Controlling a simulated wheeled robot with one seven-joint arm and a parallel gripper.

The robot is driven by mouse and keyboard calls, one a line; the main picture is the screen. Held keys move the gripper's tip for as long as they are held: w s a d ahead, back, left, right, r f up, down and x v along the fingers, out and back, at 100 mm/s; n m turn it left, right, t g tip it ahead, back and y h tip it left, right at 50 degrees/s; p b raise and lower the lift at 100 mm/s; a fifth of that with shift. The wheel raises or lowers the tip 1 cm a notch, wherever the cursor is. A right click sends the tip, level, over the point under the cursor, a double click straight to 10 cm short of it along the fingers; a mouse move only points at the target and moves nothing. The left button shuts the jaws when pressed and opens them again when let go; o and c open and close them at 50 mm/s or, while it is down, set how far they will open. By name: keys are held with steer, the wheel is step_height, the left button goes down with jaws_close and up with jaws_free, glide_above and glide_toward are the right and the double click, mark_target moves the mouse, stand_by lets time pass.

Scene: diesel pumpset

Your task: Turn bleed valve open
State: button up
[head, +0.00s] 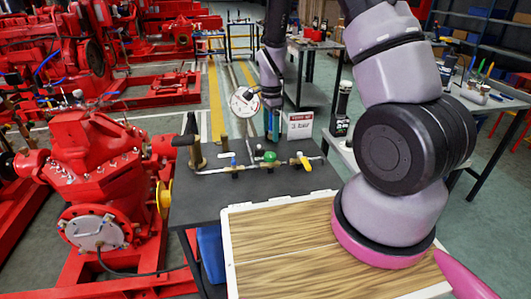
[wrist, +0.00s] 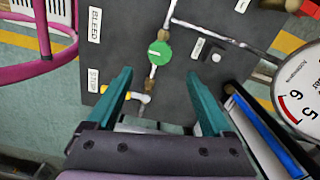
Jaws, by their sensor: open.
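The bleed valve has a round green knob (wrist: 159,53) with a short white mark on it, on a pipe, level with the BLEED label (wrist: 95,24). In the head view the green knob (head: 270,156) is on the dark bench panel. My gripper (wrist: 159,74) is open and empty, with its two teal fingers apart. In the wrist view the knob appears just beyond and between the fingertips, with no contact visible. In the head view my gripper (head: 272,138) points down just behind the knob.
A yellow-handled valve (head: 305,163) by the STOP label (wrist: 93,81) and a blue-handled valve (head: 233,162) flank the knob. A pressure gauge (head: 244,102) and a 3 bar sign (head: 300,126) are close to my gripper. A red pump (head: 92,165) stands left.

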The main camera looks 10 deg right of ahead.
mark_target(270, 155)
step_height(270, 155, down, 10)
steer(key=shift+r, duration=0.25)
jaws_close()
